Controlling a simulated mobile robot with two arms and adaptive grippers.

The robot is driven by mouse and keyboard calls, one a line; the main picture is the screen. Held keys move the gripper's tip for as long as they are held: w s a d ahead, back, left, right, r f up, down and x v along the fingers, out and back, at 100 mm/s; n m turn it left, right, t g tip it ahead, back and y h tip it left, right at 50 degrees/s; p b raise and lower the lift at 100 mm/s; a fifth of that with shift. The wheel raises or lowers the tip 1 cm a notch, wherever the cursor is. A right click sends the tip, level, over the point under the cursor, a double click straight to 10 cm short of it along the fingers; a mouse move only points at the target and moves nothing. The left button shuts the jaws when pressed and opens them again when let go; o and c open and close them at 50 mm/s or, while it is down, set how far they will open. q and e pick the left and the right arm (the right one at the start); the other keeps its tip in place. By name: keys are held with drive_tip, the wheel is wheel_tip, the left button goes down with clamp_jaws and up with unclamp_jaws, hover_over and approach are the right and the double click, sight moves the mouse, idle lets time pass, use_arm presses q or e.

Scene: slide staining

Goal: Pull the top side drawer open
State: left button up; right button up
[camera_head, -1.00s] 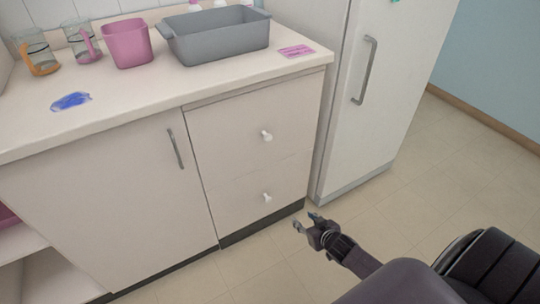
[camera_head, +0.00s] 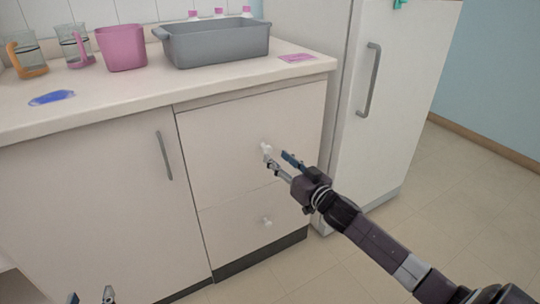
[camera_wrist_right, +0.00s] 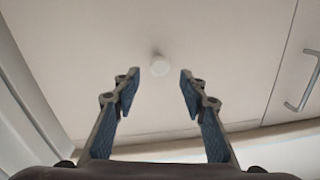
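The top side drawer (camera_head: 225,135) is shut, in the cabinet under the counter, with a small white knob (camera_head: 266,148) on its front. My right gripper (camera_head: 277,159) is open in front of this knob. In the right wrist view the knob (camera_wrist_right: 160,65) lies between and beyond the two open fingertips (camera_wrist_right: 158,82), with nothing gripped. My left gripper (camera_head: 91,298) shows only its two fingertips, apart, at the bottom edge left of centre, in front of the cabinet door.
A lower drawer with a knob (camera_head: 266,222) sits below. A cabinet door (camera_head: 80,200) with a bar handle is to the left, and a fridge (camera_head: 385,100) to the right. A grey basin (camera_head: 215,46) and a pink bin (camera_head: 122,48) stand on the counter.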

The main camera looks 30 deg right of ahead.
sight(269, 151)
drive_tip(key=w+b, duration=0.1)
drive_tip(key=w, duration=0.3)
drive_tip(key=shift+a+f, duration=0.1)
use_arm(q)
wheel_tip(269, 151, up, 7)
drive_tip(key=d+t+h, duration=0.1)
drive_tip(key=t, duration=0.2)
drive_tip(key=shift+w, duration=0.35)
use_arm(e)
drive_tip(key=shift+w, duration=0.55)
use_arm(q)
drive_tip(key=shift+f, duration=0.1)
use_arm(e)
drive_tip(key=shift+c, duration=0.3)
clamp_jaws()
